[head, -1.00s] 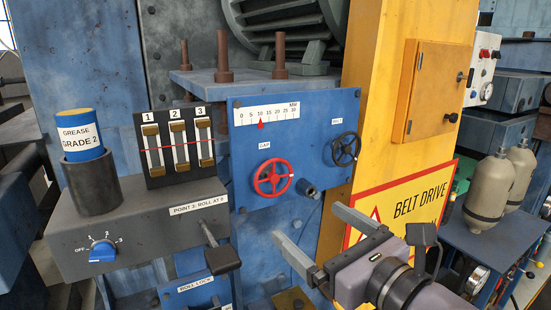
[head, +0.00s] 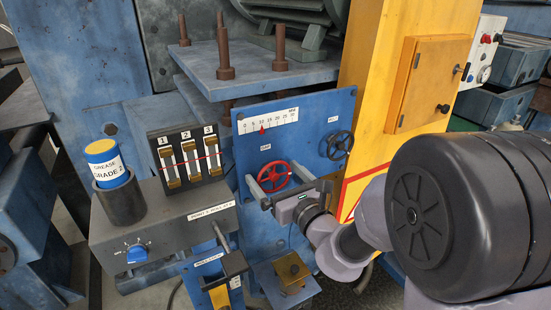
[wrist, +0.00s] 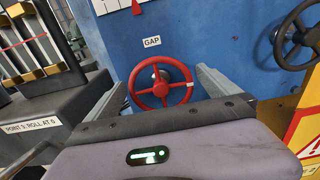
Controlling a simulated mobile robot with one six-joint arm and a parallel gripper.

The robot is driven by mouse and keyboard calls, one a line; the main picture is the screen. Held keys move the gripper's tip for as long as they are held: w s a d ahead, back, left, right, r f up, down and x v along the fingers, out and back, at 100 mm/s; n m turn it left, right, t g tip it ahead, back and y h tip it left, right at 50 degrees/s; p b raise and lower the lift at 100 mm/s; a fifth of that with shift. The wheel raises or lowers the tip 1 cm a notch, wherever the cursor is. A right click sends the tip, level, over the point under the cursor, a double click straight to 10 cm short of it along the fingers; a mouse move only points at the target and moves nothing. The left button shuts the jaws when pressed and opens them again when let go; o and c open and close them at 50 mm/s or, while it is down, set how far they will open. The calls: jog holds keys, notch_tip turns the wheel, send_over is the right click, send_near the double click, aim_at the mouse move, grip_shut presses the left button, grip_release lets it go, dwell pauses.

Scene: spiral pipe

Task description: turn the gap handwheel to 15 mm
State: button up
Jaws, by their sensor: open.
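The red gap handwheel (head: 274,178) is mounted on the blue panel under the GAP label. In the wrist view the handwheel (wrist: 161,83) sits between the two fingers, a little beyond them. My gripper (head: 273,186) is open, with one finger on each side of the wheel; I cannot tell whether either finger touches the rim. The gap scale (head: 266,120) runs from 0 to 30 mm. Its red pointer (head: 262,129) stands near the 10 mark. In the wrist view only the pointer's lower end (wrist: 136,7) shows at the top edge.
A black handwheel (head: 340,145) is on the same panel to the right. A grey box (head: 165,222) with a grease can (head: 106,164) and three gauges stands at the left. A yellow post (head: 375,90) rises at the right. A blue shelf with bolts (head: 250,68) overhangs the panel.

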jog(key=shift+w+a, duration=0.2)
jog(key=shift+w, duration=0.05)
jog(key=shift+w, duration=0.1)
jog(key=shift+c, duration=0.7)
jog(key=c, duration=1.1)
jog(key=shift+c, duration=0.2)
jog(key=shift+r+m, duration=0.1)
jog(key=shift+m, duration=0.2)
jog(key=m+p, duration=0.3)
jog(key=m, duration=0.1)
jog(key=shift+w+d, duration=0.1)
jog(key=shift+d, duration=0.05)
jog(key=shift+d+m+p, duration=0.1)
jog(key=shift+m+p, duration=0.7)
jog(key=shift+m, duration=1.3)
